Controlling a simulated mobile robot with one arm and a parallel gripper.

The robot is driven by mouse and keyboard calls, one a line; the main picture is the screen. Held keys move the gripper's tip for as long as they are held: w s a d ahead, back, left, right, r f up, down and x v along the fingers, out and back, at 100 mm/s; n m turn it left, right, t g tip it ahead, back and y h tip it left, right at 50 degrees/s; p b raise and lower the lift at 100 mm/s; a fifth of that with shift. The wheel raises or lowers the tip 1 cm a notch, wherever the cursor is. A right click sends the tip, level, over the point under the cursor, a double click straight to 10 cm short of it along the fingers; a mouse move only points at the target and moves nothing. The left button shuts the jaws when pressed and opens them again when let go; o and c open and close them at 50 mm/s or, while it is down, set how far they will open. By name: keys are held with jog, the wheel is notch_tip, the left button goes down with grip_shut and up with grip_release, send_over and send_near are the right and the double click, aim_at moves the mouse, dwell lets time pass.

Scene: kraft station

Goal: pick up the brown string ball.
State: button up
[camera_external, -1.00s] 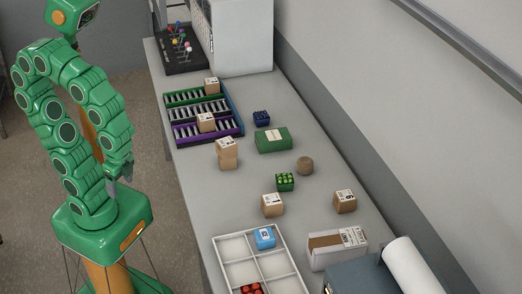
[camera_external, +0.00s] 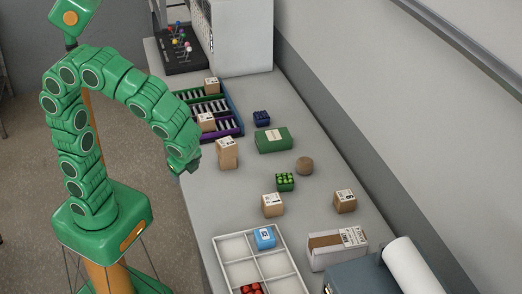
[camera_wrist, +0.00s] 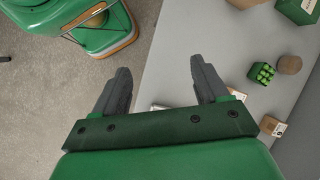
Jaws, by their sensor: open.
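The brown string ball (camera_external: 304,166) sits on the grey table, right of the green box and behind the small green block. It also shows in the wrist view (camera_wrist: 289,65) at the upper right, beside the bright green block. My gripper (camera_wrist: 158,80) is open and empty in the wrist view, its two dark fingers apart above the table's edge and the floor. The ball lies well to the right of both fingers. In the external view my arm curves over the table's left edge, and the fingers are hidden or too small to make out.
A green block (camera_external: 285,182), a green box (camera_external: 273,140) and several cardboard boxes, one near the front (camera_external: 272,205), stand around the ball. A white divided tray (camera_external: 239,272) and a long white box (camera_external: 337,247) are at the front. Racks (camera_external: 222,127) stand farther back.

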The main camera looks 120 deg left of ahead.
jog(key=w+a+f+m+g+y, duration=0.1)
jog(key=w+a+f+m+y, duration=0.1)
jog(key=w+a, duration=0.6)
jog(key=w+a+f+m+g+y, duration=0.1)
jog(key=w+a+f+m+y, duration=0.1)
jog(key=w+a, duration=0.65)
jog(key=m+g+y, duration=0.1)
jog(key=m+y, duration=0.3)
send_near(306, 169)
jog(key=shift+s+d+r, duration=0.25)
jog(key=shift+d+r, duration=0.1)
jog(key=shift+r, duration=0.15)
jog(key=shift+w+a+f+m, duration=0.25)
jog(key=shift+a+f+m, duration=0.1)
jog(key=shift+f+m, duration=0.05)
jog(key=shift+a+f, duration=0.2)
jog(key=shift+a, duration=0.05)
jog(key=x, duration=1.1)
jog(key=shift+s+a, duration=0.15)
jog(key=shift+s, duration=0.15)
jog(key=shift+c, duration=0.2)
jog(key=c, duration=0.6)
